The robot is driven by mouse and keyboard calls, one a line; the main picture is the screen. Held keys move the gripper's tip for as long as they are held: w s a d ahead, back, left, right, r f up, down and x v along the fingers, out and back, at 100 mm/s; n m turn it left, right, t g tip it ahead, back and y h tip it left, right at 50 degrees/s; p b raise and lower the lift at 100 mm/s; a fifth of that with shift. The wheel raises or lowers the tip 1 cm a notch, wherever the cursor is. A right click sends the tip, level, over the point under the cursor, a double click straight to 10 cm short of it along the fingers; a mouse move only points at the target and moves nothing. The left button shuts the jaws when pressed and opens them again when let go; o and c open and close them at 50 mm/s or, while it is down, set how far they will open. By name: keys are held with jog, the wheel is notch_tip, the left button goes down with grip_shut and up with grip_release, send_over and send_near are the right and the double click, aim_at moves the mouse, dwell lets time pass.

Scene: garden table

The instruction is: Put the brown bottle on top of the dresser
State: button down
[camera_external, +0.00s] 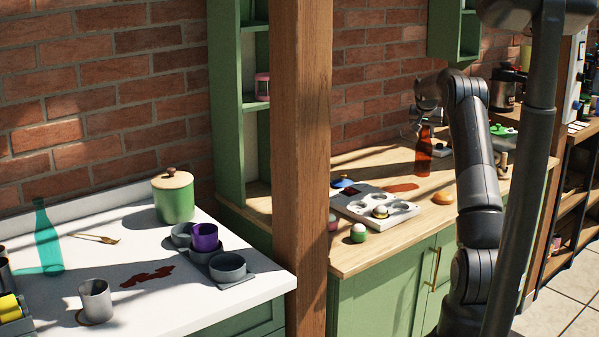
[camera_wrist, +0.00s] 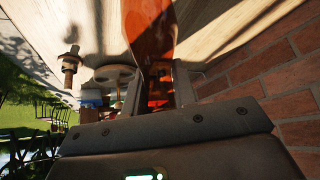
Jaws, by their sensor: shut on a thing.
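The brown bottle (camera_external: 424,158) is a translucent orange-brown bottle, roughly upright at the wooden counter, near the brick wall. My gripper (camera_external: 425,118) is at its upper part, with the arm reaching in from the right. In the wrist view, the bottle (camera_wrist: 150,28) extends between the two fingers of my gripper (camera_wrist: 158,88), which are shut on it. I cannot tell whether its base touches the counter. A green cabinet (camera_external: 385,290) with a wooden top stands below it; I cannot tell whether this is the dresser.
A muffin tray (camera_external: 352,208), a green-and-white ball (camera_external: 358,232) and an orange bun-like item (camera_external: 443,197) lie left of and in front of the bottle. A green-lidded pot (camera_external: 500,140) stands to its right. A wooden post (camera_external: 300,170) separates this counter from the white one (camera_external: 190,310).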

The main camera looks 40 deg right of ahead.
aim_at(425, 141)
jog(key=shift+f, duration=1.95)
jog(key=c, duration=1.2)
grip_release()
jog(key=shift+o, duration=0.2)
